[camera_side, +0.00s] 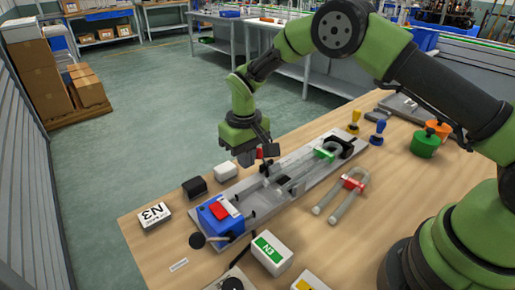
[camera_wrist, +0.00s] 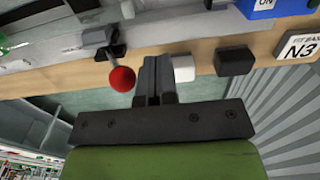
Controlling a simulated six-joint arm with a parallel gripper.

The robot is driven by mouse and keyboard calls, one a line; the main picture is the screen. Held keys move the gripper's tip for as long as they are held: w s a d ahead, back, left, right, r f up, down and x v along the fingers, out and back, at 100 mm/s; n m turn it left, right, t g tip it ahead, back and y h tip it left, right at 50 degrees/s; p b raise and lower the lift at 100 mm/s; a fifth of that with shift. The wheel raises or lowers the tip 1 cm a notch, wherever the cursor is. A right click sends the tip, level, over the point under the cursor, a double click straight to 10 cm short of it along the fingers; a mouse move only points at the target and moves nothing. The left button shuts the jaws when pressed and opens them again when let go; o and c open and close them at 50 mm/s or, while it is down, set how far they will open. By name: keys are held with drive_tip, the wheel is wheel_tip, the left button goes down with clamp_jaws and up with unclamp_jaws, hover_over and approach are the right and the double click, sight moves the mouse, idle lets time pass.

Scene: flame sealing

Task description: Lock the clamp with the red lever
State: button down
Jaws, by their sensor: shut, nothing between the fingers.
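The clamp (camera_wrist: 101,40) is mounted on the grey fixture plate, with a dark arm and a red-tipped lever. The round red lever knob (camera_wrist: 122,79) is in the wrist view, just left of my gripper fingers (camera_wrist: 154,67). In the side view the red lever (camera_side: 259,154) shows beside my gripper (camera_side: 256,159), at the far edge of the fixture (camera_side: 235,192). My fingers are shut with nothing between them. They are close to the knob; I cannot tell whether they touch it. My gripper partly hides the clamp in the side view.
A blue box with a red switch (camera_side: 213,216) sits at the fixture's near end. A white block (camera_side: 224,171), a black block (camera_side: 194,187) and an N3 box (camera_side: 154,215) stand left of it. A U-shaped tube (camera_side: 341,194) lies at right. Bare table lies around it.

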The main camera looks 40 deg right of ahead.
sight(258, 149)
drive_tip(key=shift+d, duration=0.3)
drive_tip(key=shift+d, duration=0.5)
drive_tip(key=shift+d+r, duration=0.25)
drive_tip(key=shift+d, duration=0.25)
drive_tip(key=shift+d+r, duration=0.2)
drive_tip(key=shift+d, duration=0.25)
drive_tip(key=shift+d, duration=0.1)
drive_tip(key=shift+d+r, duration=0.15)
drive_tip(key=shift+d, duration=0.65)
